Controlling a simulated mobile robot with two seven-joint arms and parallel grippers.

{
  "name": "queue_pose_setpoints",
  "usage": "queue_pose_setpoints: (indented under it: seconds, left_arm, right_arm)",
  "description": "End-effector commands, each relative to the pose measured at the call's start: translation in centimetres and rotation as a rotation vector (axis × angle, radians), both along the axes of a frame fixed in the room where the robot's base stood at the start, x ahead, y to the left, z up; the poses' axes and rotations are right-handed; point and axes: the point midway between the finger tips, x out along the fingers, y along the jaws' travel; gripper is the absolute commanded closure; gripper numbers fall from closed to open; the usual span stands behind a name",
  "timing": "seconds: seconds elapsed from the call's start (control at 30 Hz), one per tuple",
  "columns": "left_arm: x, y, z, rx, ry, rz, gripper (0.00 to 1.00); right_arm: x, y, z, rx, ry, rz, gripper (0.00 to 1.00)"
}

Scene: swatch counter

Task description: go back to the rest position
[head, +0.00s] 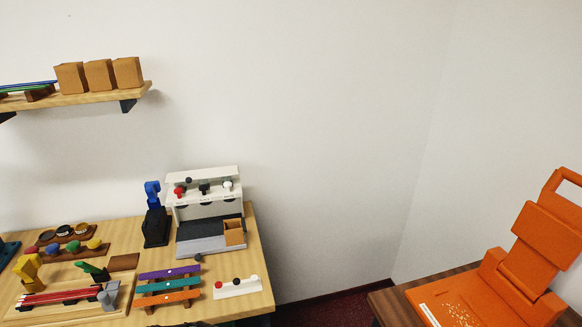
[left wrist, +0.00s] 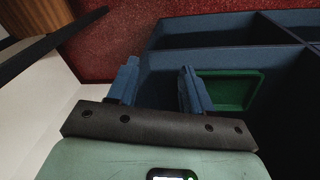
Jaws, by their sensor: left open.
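My left gripper (left wrist: 160,85) shows in the left wrist view, with its two blue fingers apart and nothing between them. It is over or in front of a dark blue divided bin (left wrist: 205,35), whose walls fill the upper right of that view. I cannot tell how far the fingers are from the bin. No gripper is clearly seen in the head view. My right gripper is in neither view.
A wooden counter (head: 258,270) at the left holds a white-and-grey stand (head: 205,242), coloured strips and small racks. A wall shelf (head: 100,96) carries brown boxes. An orange device (head: 535,250) stands on a dark table at right. A green tray (left wrist: 228,90) lies in the bin.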

Motion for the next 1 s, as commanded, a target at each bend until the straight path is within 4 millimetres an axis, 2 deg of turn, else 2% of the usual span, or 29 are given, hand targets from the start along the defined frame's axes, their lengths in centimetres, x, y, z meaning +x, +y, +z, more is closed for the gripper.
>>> queue_pose_setpoints:
  seconds: [0.03, 0.1, 0.17, 0.2, 0.33, 0.4, 0.5, 0.53, 0.6, 0.7, 1.0]
  left_arm:
    - [-2.8, -0.5, -3.8, -0.043, 0.055, 0.017, 0.50]
    - [-6.3, -1.3, -7.8, -0.101, 0.103, 0.055, 0.50]
    - [-9.8, -1.9, -10.8, -0.145, 0.146, 0.100, 0.50]
    - [-12.1, -2.2, -12.6, -0.168, 0.171, 0.135, 0.50]
    - [-20.4, -3.0, -16.7, -0.210, 0.253, 0.263, 0.50]
    - [-24.6, -3.2, -17.9, -0.209, 0.290, 0.329, 0.50]
    - [-29.7, -3.3, -18.5, -0.189, 0.338, 0.406, 0.50]
    - [-28.5, -3.2, -17.3, -0.190, 0.315, 0.401, 0.50]
    - [-27.3, -3.2, -15.5, -0.192, 0.299, 0.395, 0.50]
    - [-26.7, -3.2, -14.4, -0.194, 0.293, 0.394, 0.50]
    - [-26.6, -3.1, -14.4, -0.194, 0.292, 0.394, 0.50]
  right_arm:
    - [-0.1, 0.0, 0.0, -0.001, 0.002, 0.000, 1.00]
    - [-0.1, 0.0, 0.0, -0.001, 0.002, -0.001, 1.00]
    - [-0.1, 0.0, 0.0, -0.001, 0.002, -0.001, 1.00]
    - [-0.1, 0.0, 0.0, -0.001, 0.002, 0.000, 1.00]
    - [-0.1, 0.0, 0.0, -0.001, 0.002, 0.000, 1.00]
    - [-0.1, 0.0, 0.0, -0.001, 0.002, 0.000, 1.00]
    - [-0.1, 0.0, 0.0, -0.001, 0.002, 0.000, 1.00]
    - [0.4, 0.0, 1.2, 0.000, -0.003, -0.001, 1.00]
    - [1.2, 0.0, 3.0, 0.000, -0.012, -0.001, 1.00]
    - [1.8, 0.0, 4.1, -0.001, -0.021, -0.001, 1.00]
    - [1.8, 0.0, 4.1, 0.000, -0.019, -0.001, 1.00]
